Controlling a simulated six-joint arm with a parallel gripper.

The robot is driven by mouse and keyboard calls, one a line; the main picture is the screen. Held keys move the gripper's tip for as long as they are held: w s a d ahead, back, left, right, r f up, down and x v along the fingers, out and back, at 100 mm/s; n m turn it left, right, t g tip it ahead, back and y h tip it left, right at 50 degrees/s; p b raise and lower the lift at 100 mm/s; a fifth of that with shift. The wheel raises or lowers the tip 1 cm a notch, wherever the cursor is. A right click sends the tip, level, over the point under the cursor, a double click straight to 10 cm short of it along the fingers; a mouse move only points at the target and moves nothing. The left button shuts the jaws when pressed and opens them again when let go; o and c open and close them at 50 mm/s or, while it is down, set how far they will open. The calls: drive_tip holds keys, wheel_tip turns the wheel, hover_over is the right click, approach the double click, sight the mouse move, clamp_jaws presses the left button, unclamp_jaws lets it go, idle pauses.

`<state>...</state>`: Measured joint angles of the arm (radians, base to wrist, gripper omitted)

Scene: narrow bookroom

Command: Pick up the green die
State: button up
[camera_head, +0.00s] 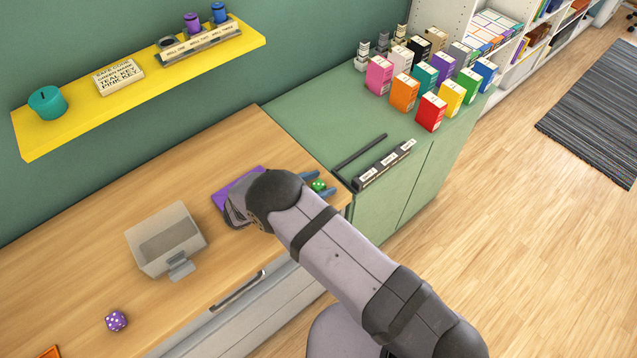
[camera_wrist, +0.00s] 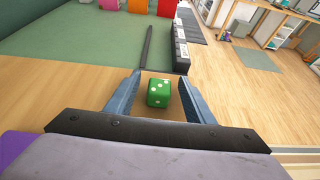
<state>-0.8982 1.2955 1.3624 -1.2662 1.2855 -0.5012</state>
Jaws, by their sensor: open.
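The green die (camera_head: 319,185) with white pips is near the right end of the wooden desk, close to the green cabinet. In the wrist view the green die (camera_wrist: 158,93) appears between the two blue fingers of my gripper (camera_wrist: 157,92). There is a gap on each side of it. My gripper (camera_head: 322,186) is open around the die and holds nothing. My arm hides part of the gripper and the desk in the head view.
A purple die (camera_head: 116,321) and a clear bin (camera_head: 167,240) are on the desk. A purple flat item (camera_head: 238,188) lies beside my wrist. A black rail (camera_head: 360,152) and labelled holder (camera_head: 384,165) lie on the green cabinet (camera_head: 300,120), with several coloured boxes behind.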

sight(319, 184)
drive_tip(key=c, duration=1.1)
drive_tip(key=shift+r, duration=0.1)
drive_tip(key=shift+r+b, duration=1.8)
drive_tip(key=shift+r, duration=3.05)
